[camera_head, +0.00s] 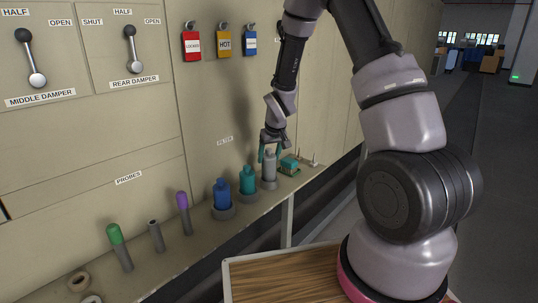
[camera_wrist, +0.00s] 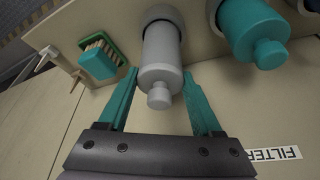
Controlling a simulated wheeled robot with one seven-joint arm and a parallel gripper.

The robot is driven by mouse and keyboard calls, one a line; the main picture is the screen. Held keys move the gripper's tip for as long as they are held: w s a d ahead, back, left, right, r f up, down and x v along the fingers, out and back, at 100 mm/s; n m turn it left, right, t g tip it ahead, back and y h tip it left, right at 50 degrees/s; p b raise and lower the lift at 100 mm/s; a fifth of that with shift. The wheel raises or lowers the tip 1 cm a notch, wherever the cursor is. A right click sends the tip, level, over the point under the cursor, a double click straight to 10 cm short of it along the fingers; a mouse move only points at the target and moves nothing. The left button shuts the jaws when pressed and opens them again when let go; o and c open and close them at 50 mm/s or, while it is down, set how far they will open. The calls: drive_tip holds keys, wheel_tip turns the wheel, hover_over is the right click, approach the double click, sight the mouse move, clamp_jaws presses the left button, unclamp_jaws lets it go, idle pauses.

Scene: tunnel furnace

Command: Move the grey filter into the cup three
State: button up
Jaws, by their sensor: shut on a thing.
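The grey filter (camera_head: 269,170) is a bottle-shaped piece standing upright at the rightmost of the three grey cups (camera_head: 269,185) on the ledge. It also shows in the wrist view (camera_wrist: 162,55), with its base at the cup rim (camera_wrist: 163,13); how deep it sits is hidden. My gripper (camera_head: 269,154) comes from above, with teal fingers on both sides of the filter, shut on it. The fingers also show in the wrist view (camera_wrist: 160,73). No cup numbers are readable.
A teal filter (camera_head: 247,180) and a blue filter (camera_head: 222,194) stand in the cups to the left. A green-framed brush (camera_head: 289,164) lies close on the right, beside small pegs (camera_head: 314,159). Purple (camera_head: 183,210), grey (camera_head: 155,235) and green (camera_head: 118,245) probes stand further left. The panel wall (camera_head: 225,120) is behind.

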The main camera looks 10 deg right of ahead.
drive_tip(key=shift+f, duration=0.2)
drive_tip(key=shift+f, duration=0.4)
drive_tip(key=shift+f, duration=0.15)
idle(0.3)
drive_tip(key=shift+f, duration=0.35)
drive_tip(key=o, duration=1.6)
drive_tip(key=shift+c, duration=0.2)
drive_tip(key=shift+r, duration=0.1)
drive_tip(key=shift+v, duration=3.45)
drive_tip(key=shift+r, duration=0.1)
